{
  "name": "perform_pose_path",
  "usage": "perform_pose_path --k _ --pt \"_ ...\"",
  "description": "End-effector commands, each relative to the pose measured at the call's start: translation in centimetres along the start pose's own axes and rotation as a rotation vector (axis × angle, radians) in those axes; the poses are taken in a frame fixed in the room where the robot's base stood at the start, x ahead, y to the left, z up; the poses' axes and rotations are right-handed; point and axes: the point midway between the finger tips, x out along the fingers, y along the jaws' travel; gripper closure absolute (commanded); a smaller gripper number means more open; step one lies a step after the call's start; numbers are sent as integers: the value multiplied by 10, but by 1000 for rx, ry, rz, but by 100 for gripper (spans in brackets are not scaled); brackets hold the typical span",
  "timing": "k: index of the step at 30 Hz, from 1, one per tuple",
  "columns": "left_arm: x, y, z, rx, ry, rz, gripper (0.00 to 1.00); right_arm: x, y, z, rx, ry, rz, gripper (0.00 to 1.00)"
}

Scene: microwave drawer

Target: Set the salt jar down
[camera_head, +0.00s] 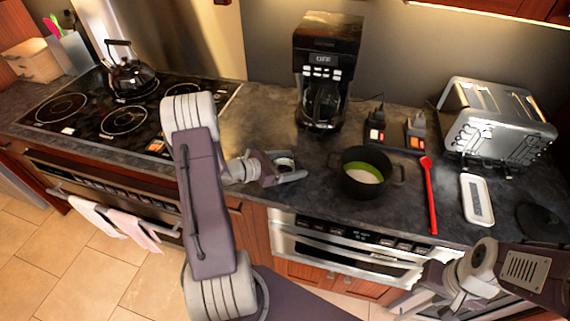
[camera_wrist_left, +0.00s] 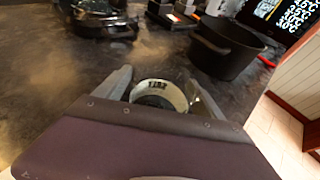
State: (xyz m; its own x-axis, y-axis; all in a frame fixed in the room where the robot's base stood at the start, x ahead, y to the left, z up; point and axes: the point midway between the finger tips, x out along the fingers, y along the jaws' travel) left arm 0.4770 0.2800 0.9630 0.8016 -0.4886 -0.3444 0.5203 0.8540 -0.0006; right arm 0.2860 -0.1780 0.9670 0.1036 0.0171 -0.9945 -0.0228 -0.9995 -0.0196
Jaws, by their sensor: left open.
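The salt jar (camera_head: 284,163) is a small jar standing on the dark counter, left of the black pot. In the left wrist view its white rim with the SALT lettering (camera_wrist_left: 158,88) shows upside down, and its lower part is hidden by my gripper body. My left gripper (camera_head: 291,172) is open, with one finger on each side of the jar. I cannot tell whether either finger touches it. My right gripper (camera_head: 428,293) is low at the right, over the front of the counter, partly cut off and seen from behind; its fingers are unclear.
The black pot (camera_head: 345,185) with pale contents stands right of the jar. A red spoon (camera_head: 429,195), white spoon rest (camera_head: 477,199) and toaster (camera_head: 493,124) are further right. The coffee maker (camera_head: 325,65) is behind. Two more jars (camera_head: 376,124) stand on a dark tray. Bare counter (camera_head: 262,115) lies behind my left gripper.

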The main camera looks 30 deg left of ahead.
Motion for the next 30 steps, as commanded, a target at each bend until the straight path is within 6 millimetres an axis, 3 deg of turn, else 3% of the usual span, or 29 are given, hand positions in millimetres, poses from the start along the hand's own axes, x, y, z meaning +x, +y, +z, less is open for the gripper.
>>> perform_pose_path --k 5,12,18,30 --pt "-26 2 2 0 0 6 21 -1 0 0 0 0 0 64" --pt "-81 2 2 0 0 7 21 0 0 0 0 0 0 64" --pt "-112 1 2 0 0 3 21 1 0 0 0 0 0 64" --pt "-121 0 2 0 0 0 21 1 0 0 0 0 0 64"
